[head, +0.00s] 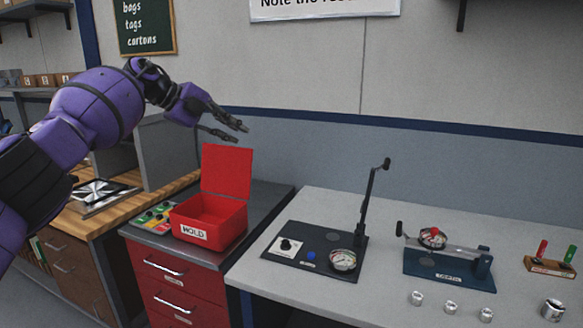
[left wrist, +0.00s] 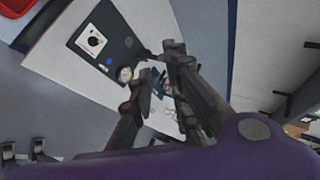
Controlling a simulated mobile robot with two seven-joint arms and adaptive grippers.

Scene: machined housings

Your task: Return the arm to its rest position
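My left arm (head: 95,105) is purple and black and comes in from the left of the head view. It is raised, and its left gripper (head: 242,132) is in the air above and behind the open red box. Its two fingers are apart with nothing between them. The fingers also show spread in the left wrist view (left wrist: 160,92), with the table far beyond them. My right gripper is in neither view.
The red box (head: 208,222) marked HOLD has its lid up on a red drawer cabinet (head: 178,283). The grey table (head: 380,303) carries a gauge panel (head: 310,252) with an upright lever, a blue fixture (head: 440,266), several metal housings (head: 451,307) and a marker stand (head: 548,266).

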